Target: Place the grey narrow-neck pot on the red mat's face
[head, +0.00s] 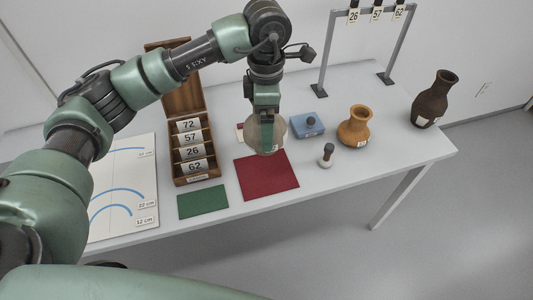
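The grey narrow-neck pot (268,138) hangs upright below my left gripper (265,112), which is shut on it at the neck. The fingers and wrist hide the pot's neck and rim. The pot's lower end overlaps the back part of the red mat (268,181) in the head view. I cannot tell whether the base touches the mat or is a little above it. The rest of the mat is bare. My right gripper is not in view.
A green mat (202,202) and a wooden box with numbered cards (199,178) are left of the red mat. A blue block (307,127), small knobbed object (326,158), orange pot (355,129) and dark brown pot (432,101) stand to the right. A tag rack (400,45) is behind.

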